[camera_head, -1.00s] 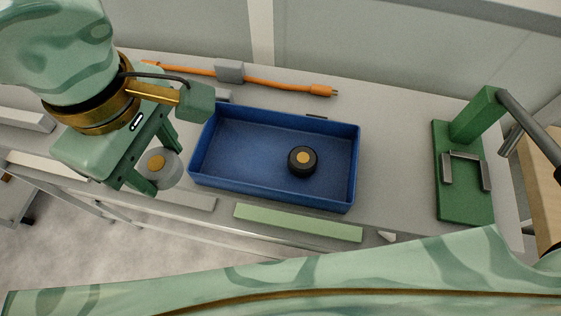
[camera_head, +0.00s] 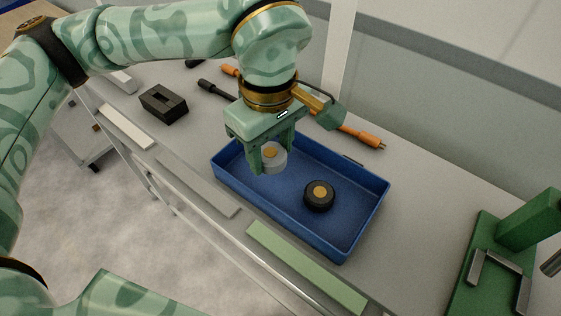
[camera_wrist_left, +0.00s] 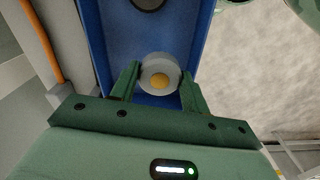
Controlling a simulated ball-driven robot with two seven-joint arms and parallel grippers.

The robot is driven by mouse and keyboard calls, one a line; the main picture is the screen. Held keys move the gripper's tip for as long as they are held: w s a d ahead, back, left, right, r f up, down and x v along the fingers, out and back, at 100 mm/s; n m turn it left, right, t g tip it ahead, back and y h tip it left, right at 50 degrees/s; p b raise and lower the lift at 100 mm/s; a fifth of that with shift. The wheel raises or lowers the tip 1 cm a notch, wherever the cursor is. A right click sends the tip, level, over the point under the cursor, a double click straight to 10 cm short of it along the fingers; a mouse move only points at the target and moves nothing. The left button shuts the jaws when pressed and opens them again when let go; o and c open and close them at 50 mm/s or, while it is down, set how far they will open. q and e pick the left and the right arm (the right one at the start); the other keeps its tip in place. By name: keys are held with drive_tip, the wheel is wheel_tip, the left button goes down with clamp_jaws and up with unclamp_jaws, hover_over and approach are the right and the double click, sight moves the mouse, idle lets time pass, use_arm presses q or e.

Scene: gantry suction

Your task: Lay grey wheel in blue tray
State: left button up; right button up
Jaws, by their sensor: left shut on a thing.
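The grey wheel (camera_head: 273,158) has an orange-gold hub and sits between the fingers of my left gripper (camera_head: 268,160). The gripper is shut on it, over the left part of the blue tray (camera_head: 365,222). In the left wrist view the wheel (camera_wrist_left: 160,76) is between the two fingertips (camera_wrist_left: 160,85), with the blue tray (camera_wrist_left: 118,60) behind it. I cannot tell whether the wheel touches the tray floor. A black wheel (camera_head: 319,196) with a gold hub lies in the tray, right of the grey one. My right gripper is not in view.
An orange cable or tool (camera_head: 362,136) lies behind the tray. A black block (camera_head: 163,103) lies at the left. A light green strip (camera_head: 305,266) lies along the bench front. A green fixture (camera_head: 484,262) with a grey bracket stands at the right.

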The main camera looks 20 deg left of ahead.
sight(277, 162)
use_arm(q)
drive_tip(key=shift+w+f, duration=0.65)
drive_tip(key=shift+f, duration=0.15)
drive_tip(key=f, duration=0.1)
drive_tip(key=f+b, duration=0.1)
drive_tip(key=f, duration=0.1)
drive_tip(key=shift+w+d+f, duration=0.2)
drive_tip(key=shift+w+f, duration=0.15)
drive_tip(key=shift+a+f, duration=0.1)
drive_tip(key=shift+f+b, duration=0.15)
drive_tip(key=shift+b, duration=0.15)
drive_tip(key=o, duration=1.1)
wheel_tip(277, 162, up, 12)
drive_tip(key=p, duration=0.3)
drive_tip(key=shift+r, duration=0.25)
